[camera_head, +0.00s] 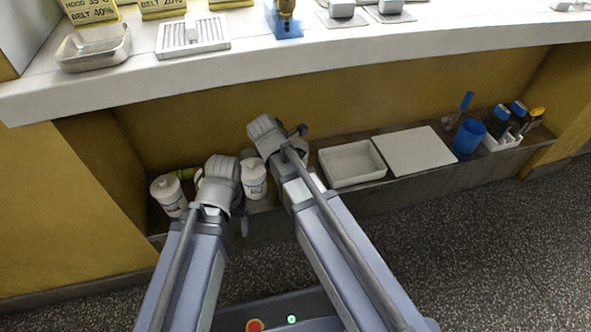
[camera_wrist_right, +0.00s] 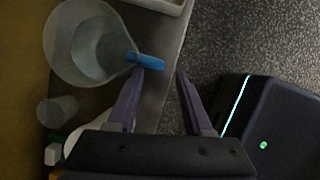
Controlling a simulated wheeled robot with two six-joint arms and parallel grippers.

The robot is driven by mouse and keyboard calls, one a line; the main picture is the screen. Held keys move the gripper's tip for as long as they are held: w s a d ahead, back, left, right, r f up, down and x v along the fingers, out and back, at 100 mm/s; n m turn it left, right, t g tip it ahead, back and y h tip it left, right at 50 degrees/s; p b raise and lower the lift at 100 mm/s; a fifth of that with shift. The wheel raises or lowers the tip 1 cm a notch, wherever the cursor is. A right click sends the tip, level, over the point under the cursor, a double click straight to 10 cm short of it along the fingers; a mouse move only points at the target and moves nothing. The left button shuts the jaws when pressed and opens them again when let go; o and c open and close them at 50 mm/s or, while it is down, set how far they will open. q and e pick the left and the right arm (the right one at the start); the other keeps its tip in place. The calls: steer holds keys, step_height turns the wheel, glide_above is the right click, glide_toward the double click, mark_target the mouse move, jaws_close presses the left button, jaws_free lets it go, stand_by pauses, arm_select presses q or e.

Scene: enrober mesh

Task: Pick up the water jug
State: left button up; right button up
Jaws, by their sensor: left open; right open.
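In the right wrist view, a translucent jug (camera_wrist_right: 62,55) with a blue handle (camera_wrist_right: 147,61) stands on a grey ledge at upper left. I see into its round mouth; its handle points right. My right gripper (camera_wrist_right: 163,77) is open and empty, its left fingertip close to the handle; I cannot tell whether they touch. In the head view my right arm hides the jug and the right fingers. My left gripper (camera_head: 242,222) is open, low by the ledge, mostly hidden behind its own wrist, near a white bottle (camera_head: 254,180).
Another white bottle (camera_head: 168,194) stands at the ledge's left end. Right of my arms are a white tray (camera_head: 352,180), a white board (camera_head: 414,151), a blue cup (camera_head: 468,137) and a caddy of bottles (camera_head: 504,141). The white counter (camera_head: 330,62) overhangs the ledge.

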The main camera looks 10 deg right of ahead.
steer(key=shift+b+x, duration=2.35)
steer(key=shift+x, duration=0.3)
steer(key=shift+w+d+r, duration=0.1)
steer(key=shift+r, duration=0.05)
steer(key=shift+c, duration=0.4)
jaws_close()
